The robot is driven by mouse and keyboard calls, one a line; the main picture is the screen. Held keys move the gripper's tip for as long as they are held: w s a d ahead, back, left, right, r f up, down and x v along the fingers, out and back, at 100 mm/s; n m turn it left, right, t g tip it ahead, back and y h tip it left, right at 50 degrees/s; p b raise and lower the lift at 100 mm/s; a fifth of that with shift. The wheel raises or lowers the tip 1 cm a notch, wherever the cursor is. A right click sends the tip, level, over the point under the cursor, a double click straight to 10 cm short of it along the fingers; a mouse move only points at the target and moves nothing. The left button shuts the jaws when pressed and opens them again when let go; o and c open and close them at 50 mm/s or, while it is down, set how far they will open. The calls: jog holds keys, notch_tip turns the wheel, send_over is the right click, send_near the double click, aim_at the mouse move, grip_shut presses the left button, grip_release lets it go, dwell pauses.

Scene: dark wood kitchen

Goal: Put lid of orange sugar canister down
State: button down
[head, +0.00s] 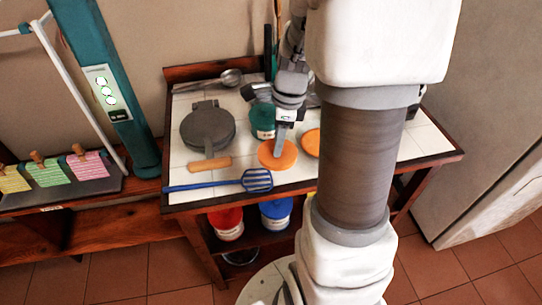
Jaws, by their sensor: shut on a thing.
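My gripper (281,138) is in the head view over the tiled table top, pointing down. It is shut on a round orange lid (272,158), which looks like the lid of the orange sugar canister. The lid is at or just above the table's front part; I cannot tell whether it touches the tiles. A second round orange thing (312,142) is just right of it, partly hidden by my arm. It may be the orange canister, but I cannot tell.
A green canister (262,118) stands behind the lid. A dark round press (208,128) with a wooden handle (209,164) is at the left. A blue slotted spatula (220,184) lies along the front edge. Red (226,222) and blue (276,212) canisters are on the shelf below.

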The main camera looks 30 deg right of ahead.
aim_at(271, 153)
jog(key=shift+w+a+f, duration=0.4)
jog(key=shift+a+f, duration=0.1)
jog(key=shift+a, duration=0.25)
jog(key=shift+f+b, duration=0.5)
jog(key=shift+f, duration=1.5)
jog(key=shift+f, duration=0.1)
jog(key=shift+f, duration=0.15)
jog(key=c, duration=0.5)
grip_release()
